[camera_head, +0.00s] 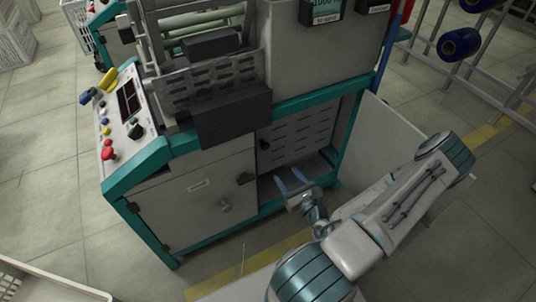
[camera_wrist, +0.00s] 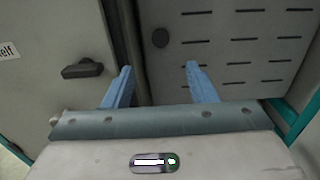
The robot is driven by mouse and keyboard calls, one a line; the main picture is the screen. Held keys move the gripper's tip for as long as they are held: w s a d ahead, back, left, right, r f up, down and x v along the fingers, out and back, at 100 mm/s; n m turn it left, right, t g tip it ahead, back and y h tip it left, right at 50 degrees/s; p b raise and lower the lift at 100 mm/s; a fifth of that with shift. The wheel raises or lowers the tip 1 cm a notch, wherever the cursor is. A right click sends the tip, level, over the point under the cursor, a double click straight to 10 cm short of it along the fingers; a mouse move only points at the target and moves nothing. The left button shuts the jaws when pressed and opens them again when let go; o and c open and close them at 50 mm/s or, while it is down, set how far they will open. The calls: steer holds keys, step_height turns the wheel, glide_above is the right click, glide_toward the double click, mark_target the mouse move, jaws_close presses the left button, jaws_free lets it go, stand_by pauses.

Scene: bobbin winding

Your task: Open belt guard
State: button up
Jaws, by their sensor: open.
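The slotted grey panel (camera_head: 300,132), which I take to be the belt guard, sits inside the lower right bay of the teal-framed machine. It fills much of the wrist view (camera_wrist: 235,45). A round black knob (camera_wrist: 160,38) is at its left edge and shows small in the head view (camera_head: 264,145). The panel looks shut. My gripper (camera_head: 288,175) is low at the bay opening, below the knob. Its two blue fingers are apart and empty in the wrist view (camera_wrist: 158,68), with the knob beyond and between them. Nothing is touched, as far as I can see.
An outer door (camera_head: 385,135) stands swung open to the right of the bay. A closed cabinet door (camera_head: 195,200) with a black handle (camera_wrist: 82,69) is to the left. A black box (camera_head: 232,115) juts out above.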

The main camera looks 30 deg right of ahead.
mark_target(266, 146)
steer(key=w+b, duration=0.1)
steer(key=w, duration=0.3)
steer(key=w+b, duration=0.1)
steer(key=w, duration=0.4)
steer(key=w+b, duration=0.1)
steer(key=w, duration=0.3)
steer(key=shift+w+a, duration=0.25)
steer(key=shift+w, duration=0.05)
jaws_close()
steer(key=shift+s+d, duration=0.1)
steer(key=shift+s, duration=0.05)
